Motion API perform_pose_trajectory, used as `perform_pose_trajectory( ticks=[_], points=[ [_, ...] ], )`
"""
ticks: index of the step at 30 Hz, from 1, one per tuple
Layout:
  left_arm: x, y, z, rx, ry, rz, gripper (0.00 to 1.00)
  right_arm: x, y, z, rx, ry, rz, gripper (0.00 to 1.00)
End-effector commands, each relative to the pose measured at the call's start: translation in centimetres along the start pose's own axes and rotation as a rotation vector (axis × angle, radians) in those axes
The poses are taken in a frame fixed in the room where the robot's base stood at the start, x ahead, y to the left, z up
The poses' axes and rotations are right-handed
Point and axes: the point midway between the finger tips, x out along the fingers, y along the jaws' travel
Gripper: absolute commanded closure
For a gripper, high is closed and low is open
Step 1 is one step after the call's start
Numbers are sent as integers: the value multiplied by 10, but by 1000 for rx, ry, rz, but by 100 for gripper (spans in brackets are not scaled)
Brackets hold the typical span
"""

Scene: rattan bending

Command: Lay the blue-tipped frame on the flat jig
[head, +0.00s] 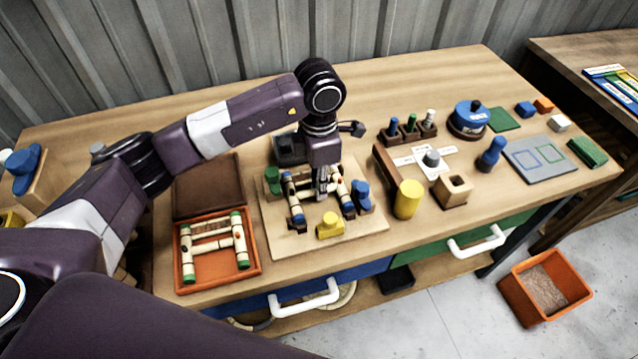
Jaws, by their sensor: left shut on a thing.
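The blue-tipped frame (293,197) has two pale rails with dark bands and blue ends. It is over the flat jig (275,243), a light wooden board with green, blue and yellow blocks. My left gripper (322,194) points down and is shut on the middle of the frame, hiding part of its crosspieces. The rails lie between the green block (272,180) and the blue block (362,196), behind the yellow block (330,226). I cannot tell whether the frame touches the jig or hangs just above it. My right gripper is not in view.
A green-tipped frame (212,246) lies in an open orange box (180,287) left of the jig. A yellow cylinder (407,199) and a wooden block with a hole (454,190) stand right of the jig. The bench's back strip (420,85) is clear.

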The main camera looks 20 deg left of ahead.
Motion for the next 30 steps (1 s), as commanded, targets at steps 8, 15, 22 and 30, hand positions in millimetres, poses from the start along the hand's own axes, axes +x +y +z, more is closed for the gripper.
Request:
perform_pose_trajectory(
  ticks=[8, 15, 22, 30],
  points=[
    [3, 0, 0, 0, 0, 0, 100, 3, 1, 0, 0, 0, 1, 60],
    [4, 0, 0, 0, 0, 0, 75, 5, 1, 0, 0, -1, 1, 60],
    [4, 0, 0, 0, 0, 0, 66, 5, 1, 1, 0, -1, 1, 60],
    [-3, 0, 0, 0, 0, 0, 66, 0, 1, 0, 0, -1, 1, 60]
  ],
)
